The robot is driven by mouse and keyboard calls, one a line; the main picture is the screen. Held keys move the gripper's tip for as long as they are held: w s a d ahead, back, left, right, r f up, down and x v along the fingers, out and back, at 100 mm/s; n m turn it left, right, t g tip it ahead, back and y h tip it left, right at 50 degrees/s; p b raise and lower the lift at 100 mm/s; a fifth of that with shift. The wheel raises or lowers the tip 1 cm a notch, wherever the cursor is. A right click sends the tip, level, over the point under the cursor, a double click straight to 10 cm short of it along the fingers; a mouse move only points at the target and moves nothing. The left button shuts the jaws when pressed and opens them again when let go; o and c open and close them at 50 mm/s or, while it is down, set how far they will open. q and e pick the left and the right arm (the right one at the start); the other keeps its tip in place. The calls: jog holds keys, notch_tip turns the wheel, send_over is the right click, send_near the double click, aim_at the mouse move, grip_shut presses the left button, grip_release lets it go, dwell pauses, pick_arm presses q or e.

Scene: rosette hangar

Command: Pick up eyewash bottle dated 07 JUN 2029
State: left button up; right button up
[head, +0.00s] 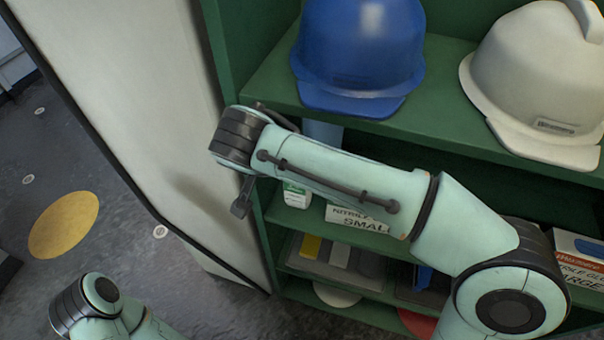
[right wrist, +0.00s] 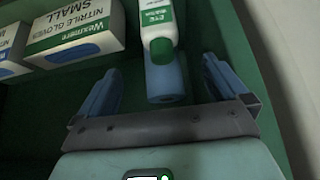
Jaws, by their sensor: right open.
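A white eyewash bottle (head: 297,195) with a green label stands on the middle shelf, partly hidden behind my right arm in the head view. In the right wrist view the bottle (right wrist: 159,18) shows its green cap and "EYE" on its label; no date is readable. My right gripper (right wrist: 162,70) is open and empty, its blue fingers spread to either side of the bottle's line. The bottle lies just past the fingertips, apart from them. My left gripper is out of view; only part of the left arm shows.
Nitrile glove boxes (head: 360,214) (right wrist: 75,30) stand beside the bottle. A blue cylinder (right wrist: 165,82) shows near the bottle's cap. A blue hard hat (head: 360,50) and a white one (head: 540,80) sit on the shelf above. A pale panel (head: 130,90) borders the cabinet's left.

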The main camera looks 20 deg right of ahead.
jog(key=x, duration=1.3)
jog(key=shift+w, duration=0.15)
grip_shut()
